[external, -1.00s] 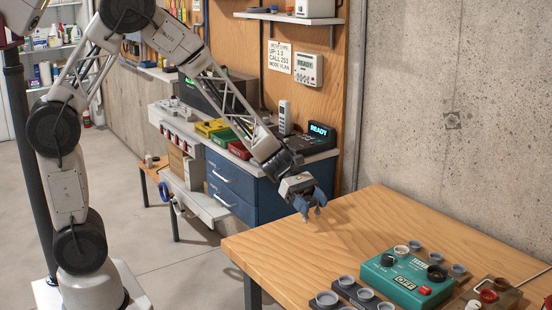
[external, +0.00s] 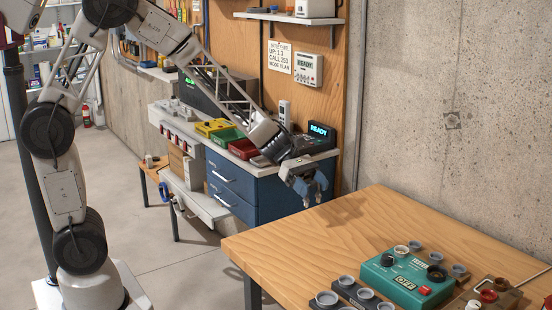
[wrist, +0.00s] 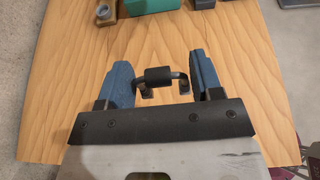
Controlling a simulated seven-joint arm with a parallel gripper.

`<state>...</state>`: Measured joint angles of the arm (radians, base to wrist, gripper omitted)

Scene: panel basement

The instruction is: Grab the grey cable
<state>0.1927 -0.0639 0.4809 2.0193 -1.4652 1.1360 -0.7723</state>
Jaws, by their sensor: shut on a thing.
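My gripper (external: 313,194) hangs in the air above the far left end of the wooden table (external: 345,222). In the wrist view, its two blue fingers (wrist: 161,70) stand on either side of a short grey cable (wrist: 158,76). The cable has a thick dark middle and bent grey ends that point back toward the palm. My gripper is shut on it. In the external view the cable is too small to make out between the fingers.
A teal tester box (external: 404,280) with a red button stands on the table's front right, with several grey cups around it. A brown block (external: 494,294) is right of it. A concrete wall (external: 430,90) rises behind. The table's left part is clear.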

